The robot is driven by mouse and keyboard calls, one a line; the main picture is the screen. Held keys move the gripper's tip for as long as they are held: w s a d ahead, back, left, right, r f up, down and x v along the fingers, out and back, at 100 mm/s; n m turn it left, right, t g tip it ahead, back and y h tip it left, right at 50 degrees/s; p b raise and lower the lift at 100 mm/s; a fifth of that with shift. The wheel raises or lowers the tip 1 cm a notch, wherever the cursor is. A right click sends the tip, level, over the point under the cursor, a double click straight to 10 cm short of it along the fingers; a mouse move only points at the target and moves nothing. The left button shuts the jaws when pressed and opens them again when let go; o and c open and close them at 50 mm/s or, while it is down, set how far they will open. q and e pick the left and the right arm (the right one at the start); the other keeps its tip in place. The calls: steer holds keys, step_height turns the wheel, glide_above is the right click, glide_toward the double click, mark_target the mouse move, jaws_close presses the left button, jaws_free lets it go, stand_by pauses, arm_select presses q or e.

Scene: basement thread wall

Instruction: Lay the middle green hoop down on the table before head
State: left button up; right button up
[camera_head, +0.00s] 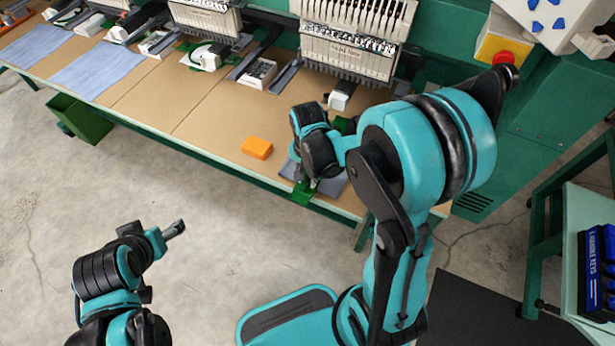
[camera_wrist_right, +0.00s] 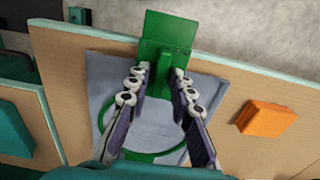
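A green hoop (camera_wrist_right: 150,157) with a flat green bracket (camera_wrist_right: 172,35) lies over a blue-grey cloth at the table's front edge in the right wrist view. In the head view its bracket (camera_head: 303,190) juts past the edge, and my right arm hides most of the ring. My right gripper (camera_wrist_right: 162,72) is over it with its fingers apart, one on each side of the bracket's green stem. Another green hoop (camera_head: 207,57) sits under the middle machine head (camera_head: 207,17). My left gripper (camera_head: 175,229) is low over the floor, away from the table; its finger gap is unclear.
An orange block (camera_head: 257,148) lies on the tan table (camera_head: 205,118), left of my right gripper. The right machine head (camera_head: 348,48) stands behind it. Blue-grey cloths (camera_head: 97,70) lie to the left. The table between them is clear. A red button (camera_head: 503,58) is at upper right.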

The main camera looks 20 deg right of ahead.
stand_by(0.3)
step_height(320, 180, up, 12)
steer(key=s+a+r+n+t, duration=0.2)
steer(key=s+n+t, duration=0.5)
steer(key=n, duration=0.3)
steer(key=shift+s+a+r, duration=0.25)
steer(key=shift+s, duration=0.2)
steer(key=shift+d, duration=0.1)
steer(key=shift+c, duration=0.5)
stand_by(1.4)
